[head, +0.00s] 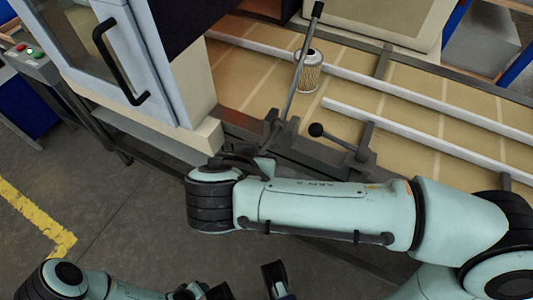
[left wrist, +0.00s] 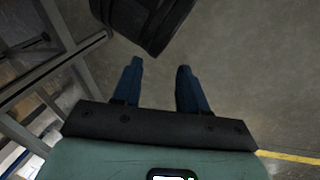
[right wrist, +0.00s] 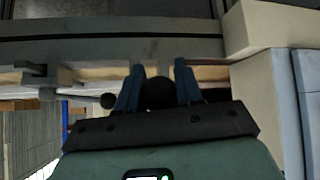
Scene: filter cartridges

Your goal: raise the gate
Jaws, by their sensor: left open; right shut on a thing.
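My right gripper (right wrist: 159,69) is shut on a round black knob (right wrist: 160,93), which shows between its blue fingers in the right wrist view. In the head view my right arm hides most of that grip. A tall lever (head: 299,65) with a black end stands at the belt's near edge. A shorter lever with a black ball knob (head: 316,130) leans left beside it. I cannot tell which part is the gate. A filter cartridge (head: 308,73) stands upright on the belt, behind the tall lever. My left gripper (left wrist: 158,80) is open and empty above the floor.
The tan conveyor belt (head: 425,95) has pale rails (head: 440,142) along it. A machine with a handled door (head: 128,50) stands at left. A button box (head: 30,58) is at far left. The floor (head: 120,220) is clear at lower left, with a yellow line.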

